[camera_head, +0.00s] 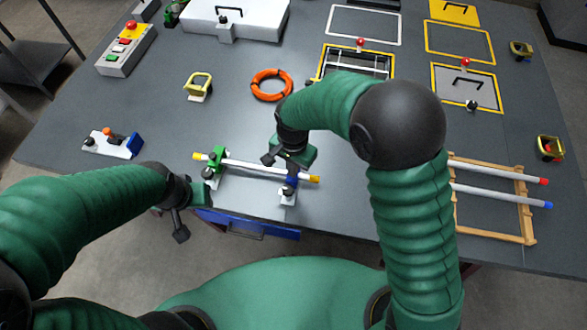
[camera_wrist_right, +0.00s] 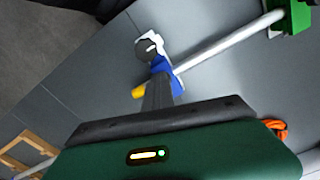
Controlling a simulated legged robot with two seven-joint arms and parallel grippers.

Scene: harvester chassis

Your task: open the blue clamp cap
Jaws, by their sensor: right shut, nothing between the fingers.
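The blue clamp (camera_head: 290,188) holds the right part of a white rod (camera_head: 252,170) with yellow ends, near the table's front edge. In the right wrist view the blue clamp (camera_wrist_right: 161,65) shows with a grey knob (camera_wrist_right: 148,48) beside it. A green clamp (camera_head: 218,155) holds the rod's left part. My right gripper (camera_head: 291,171) is shut and empty, right at the blue clamp; its dark fingers (camera_wrist_right: 161,84) overlap the clamp in the wrist view, and I cannot tell whether they touch.
A wooden rack (camera_head: 490,200) with two white rods lies at the right. An orange ring (camera_head: 271,85) and a yellow clip (camera_head: 197,87) lie behind the rod. A small white fixture with a blue part (camera_head: 115,146) is at the left. Bare table lies between them.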

